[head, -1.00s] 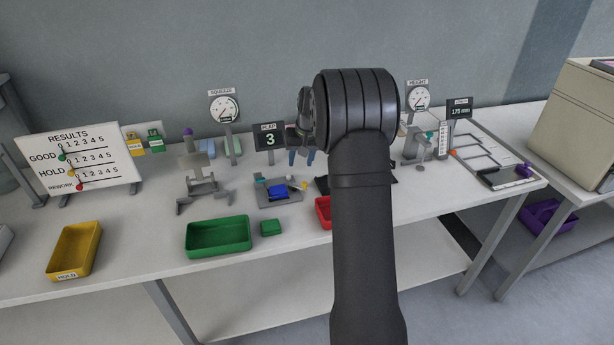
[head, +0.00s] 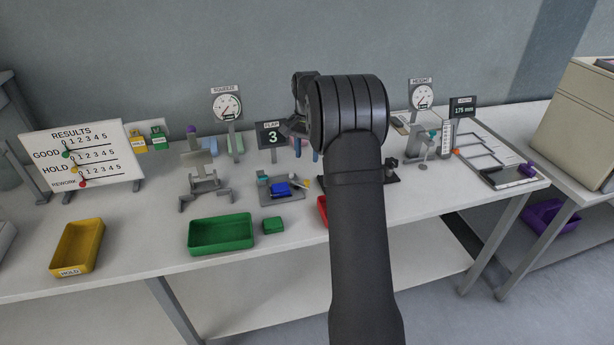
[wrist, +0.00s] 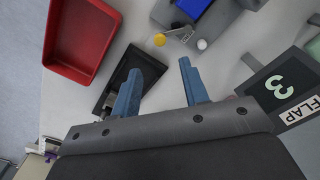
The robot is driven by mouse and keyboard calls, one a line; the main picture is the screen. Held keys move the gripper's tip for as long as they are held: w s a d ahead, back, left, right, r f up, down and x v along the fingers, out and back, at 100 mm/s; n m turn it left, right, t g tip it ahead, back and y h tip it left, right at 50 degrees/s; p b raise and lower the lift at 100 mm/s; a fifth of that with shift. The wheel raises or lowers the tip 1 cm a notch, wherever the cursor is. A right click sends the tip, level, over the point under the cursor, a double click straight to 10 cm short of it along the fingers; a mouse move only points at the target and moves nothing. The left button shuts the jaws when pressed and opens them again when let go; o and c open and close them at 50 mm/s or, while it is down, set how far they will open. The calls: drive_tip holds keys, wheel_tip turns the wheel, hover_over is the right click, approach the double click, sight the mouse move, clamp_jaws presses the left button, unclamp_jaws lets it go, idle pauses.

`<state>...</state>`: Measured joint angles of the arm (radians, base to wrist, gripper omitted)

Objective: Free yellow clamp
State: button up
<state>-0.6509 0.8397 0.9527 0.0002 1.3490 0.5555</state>
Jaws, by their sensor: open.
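A small yellow clamp knob (head: 306,184) shows at the right edge of a grey fixture (head: 290,199) that holds a blue block (head: 280,189). In the wrist view the yellow knob (wrist: 159,40) sits at the top centre, beside a grey metal piece and a white round knob (wrist: 202,44). My gripper (wrist: 160,69) is open and empty, its two blue fingers pointing toward the yellow knob but apart from it. In the head view my gripper (head: 306,149) is above and behind the fixture, partly hidden by my arm.
A sign reading FLAP 3 (head: 271,134) stands behind the fixture, close to my gripper in the wrist view. A black fixture (wrist: 130,75) and red tray (wrist: 82,38) lie nearby.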

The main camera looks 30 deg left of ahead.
sight(307, 181)
wheel_tip(307, 181, down, 9)
drive_tip(key=shift+f, duration=0.15)
